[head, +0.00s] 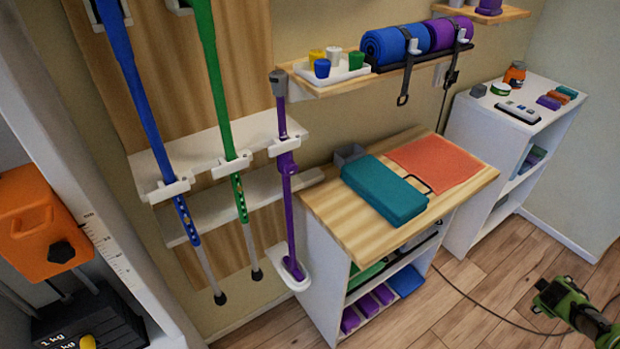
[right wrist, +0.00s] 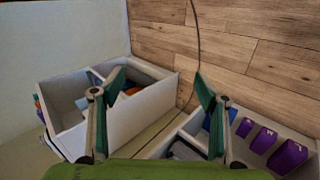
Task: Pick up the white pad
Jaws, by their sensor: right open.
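No thing in view is clearly the white pad. A flat pale grey-white item (head: 518,112) with darker marks lies on top of the white shelf unit at the right in the head view; I cannot tell whether it is the pad. My right gripper (head: 549,297) is at the lower right of the head view, over the floor and well apart from that item. In the right wrist view, its two fingers (right wrist: 159,88) are spread with nothing between them. My left gripper is not in view.
A wooden-topped cabinet (head: 345,232) bears a teal block (head: 385,190), an orange-red mat (head: 437,160) and a grey box (head: 349,154). The white shelf unit (head: 475,150) stands beyond it. A dark cable (head: 480,305) crosses the floor. Purple blocks (right wrist: 287,156) sit in a low compartment.

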